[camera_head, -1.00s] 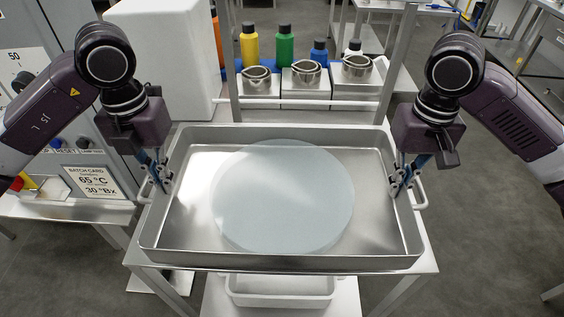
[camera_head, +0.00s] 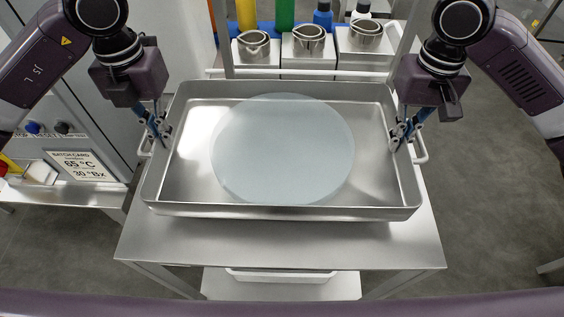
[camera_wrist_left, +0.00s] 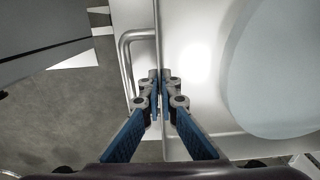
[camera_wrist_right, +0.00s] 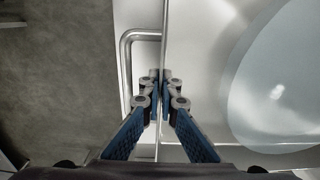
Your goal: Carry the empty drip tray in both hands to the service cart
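The drip tray (camera_head: 280,212) is a wide, shallow steel pan, level in the head view. A pale, round, translucent patch (camera_head: 282,150) shows on its floor; I cannot tell what it is. My left gripper (camera_head: 161,136) is shut on the tray's left wall, beside a bent bar handle (camera_wrist_left: 126,62). My right gripper (camera_head: 403,134) is shut on the right wall, beside the other handle (camera_wrist_right: 126,62). In both wrist views the fingers pinch the thin wall. A steel-topped stand (camera_head: 282,244) lies under the tray. I cannot tell whether the tray touches it or whether it is the service cart.
Behind the tray are a white rail (camera_head: 300,73), steel cups (camera_head: 309,38) on blocks, and coloured bottles. A cabinet with a batch card (camera_head: 75,166) stands at the left. A white bin (camera_head: 280,276) sits on the stand's lower shelf. Open floor (camera_head: 490,210) shows at the right.

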